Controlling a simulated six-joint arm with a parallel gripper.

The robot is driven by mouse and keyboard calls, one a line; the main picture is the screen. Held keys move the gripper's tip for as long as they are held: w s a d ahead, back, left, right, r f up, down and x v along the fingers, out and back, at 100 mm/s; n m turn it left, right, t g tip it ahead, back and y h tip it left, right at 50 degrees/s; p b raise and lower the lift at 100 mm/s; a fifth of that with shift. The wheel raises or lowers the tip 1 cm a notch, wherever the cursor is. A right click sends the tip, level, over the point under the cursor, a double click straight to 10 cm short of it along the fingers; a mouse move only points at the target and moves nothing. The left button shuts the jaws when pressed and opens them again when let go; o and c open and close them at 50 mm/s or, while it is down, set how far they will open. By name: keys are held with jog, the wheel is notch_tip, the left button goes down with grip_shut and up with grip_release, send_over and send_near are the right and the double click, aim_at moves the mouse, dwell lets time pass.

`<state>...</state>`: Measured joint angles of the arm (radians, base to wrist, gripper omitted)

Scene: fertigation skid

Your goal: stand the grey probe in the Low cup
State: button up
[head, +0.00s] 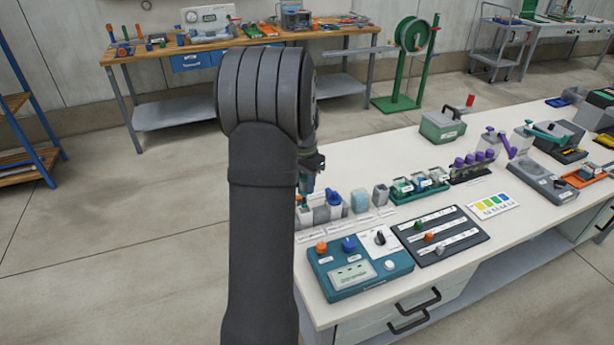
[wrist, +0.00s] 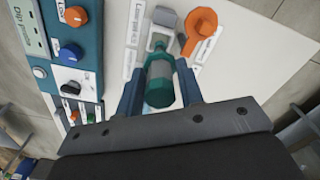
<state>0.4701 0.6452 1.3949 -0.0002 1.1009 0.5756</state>
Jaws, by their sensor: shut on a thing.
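My gripper shows in the wrist view (wrist: 159,88), its two blue fingers shut on a probe (wrist: 158,90). In the head view my arm hides most of the gripper (head: 309,188) and the leftmost part of the bench row.
An orange piece (wrist: 199,27) stands close to the held probe. A teal control box (head: 357,265) with knobs lies at the front of the white bench.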

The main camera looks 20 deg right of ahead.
jog(key=shift+f, duration=3.45)
jog(key=o, duration=1.1)
jog(key=shift+r, duration=3.5)
